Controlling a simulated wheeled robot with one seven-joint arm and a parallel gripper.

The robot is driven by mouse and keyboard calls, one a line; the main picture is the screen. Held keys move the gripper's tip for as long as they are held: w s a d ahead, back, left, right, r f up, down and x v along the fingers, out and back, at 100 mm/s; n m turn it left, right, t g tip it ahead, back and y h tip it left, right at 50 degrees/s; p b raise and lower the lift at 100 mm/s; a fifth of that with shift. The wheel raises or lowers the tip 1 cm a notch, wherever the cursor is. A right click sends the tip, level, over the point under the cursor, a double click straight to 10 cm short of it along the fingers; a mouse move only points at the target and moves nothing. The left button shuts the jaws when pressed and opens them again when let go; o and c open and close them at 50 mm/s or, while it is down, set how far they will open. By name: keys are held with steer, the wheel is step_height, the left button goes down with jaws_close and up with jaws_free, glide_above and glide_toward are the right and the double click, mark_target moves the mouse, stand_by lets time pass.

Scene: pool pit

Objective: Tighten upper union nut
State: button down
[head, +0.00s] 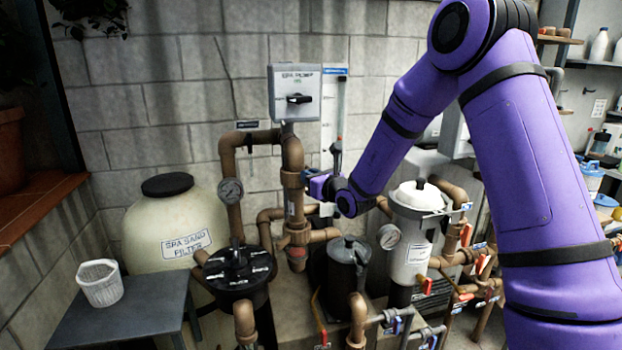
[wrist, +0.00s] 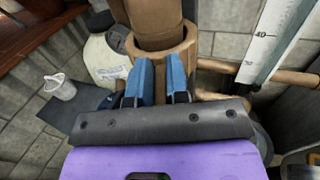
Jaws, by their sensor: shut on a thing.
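The upper union nut (head: 292,179) is a brown collar on the vertical brown pipe below the grey box. In the wrist view the nut (wrist: 190,45) is a thick ring around the pipe (wrist: 155,18). My gripper (head: 308,186) reaches it from the right in the head view. In the wrist view the two blue fingers of my gripper (wrist: 161,78) press on the near side of the nut, with a narrow gap between them. They are shut on it. The fingertips and the nut's far side are partly hidden.
A grey control box (head: 296,92) sits above the pipe. A round gauge (head: 230,191) is on the pipe to the left. The black valve head (head: 240,268), dark pump pot (head: 347,250) and white canister (head: 413,240) stand below and around. A flow scale (wrist: 276,38) is to the right.

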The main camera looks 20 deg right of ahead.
steer(key=shift+a+r+t+h, duration=0.15)
steer(key=shift+r+t+h, duration=0.15)
steer(key=shift+r+h, duration=0.15)
steer(key=c, duration=1.1)
jaws_free()
steer(key=shift+f, duration=0.2)
steer(key=shift+s, duration=0.15)
steer(key=v, duration=1)
steer(key=shift+s, duration=0.25)
steer(key=shift+r, duration=0.1)
steer(key=shift+c, duration=0.2)
